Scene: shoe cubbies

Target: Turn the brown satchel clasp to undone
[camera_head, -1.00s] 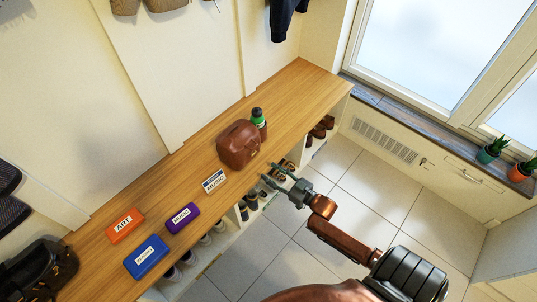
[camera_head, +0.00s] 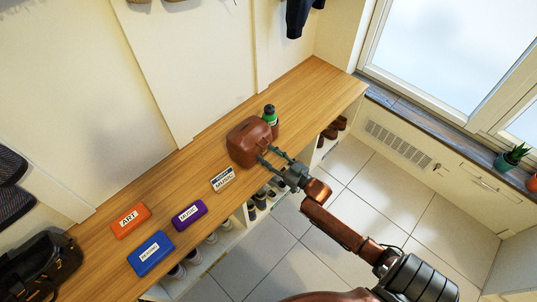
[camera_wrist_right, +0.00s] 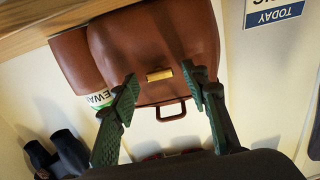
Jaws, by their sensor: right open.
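The brown satchel (camera_head: 248,141) stands upright on the wooden bench top. It fills the upper middle of the right wrist view (camera_wrist_right: 155,40), with its handle below the clasp in that picture. Its small brass clasp (camera_wrist_right: 159,75) lies nearly level across the front in that view. My right gripper (camera_head: 267,156) is at the satchel's front. Its fingers are open and empty, one on either side of the clasp in the wrist view (camera_wrist_right: 161,80), apart from it. Whether the fingertips touch the satchel cannot be told. My left gripper is not in view.
Orange (camera_head: 130,219), purple (camera_head: 189,215) and blue (camera_head: 150,253) cases and a black bag (camera_head: 40,268) lie farther left. Shoes fill cubbies below.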

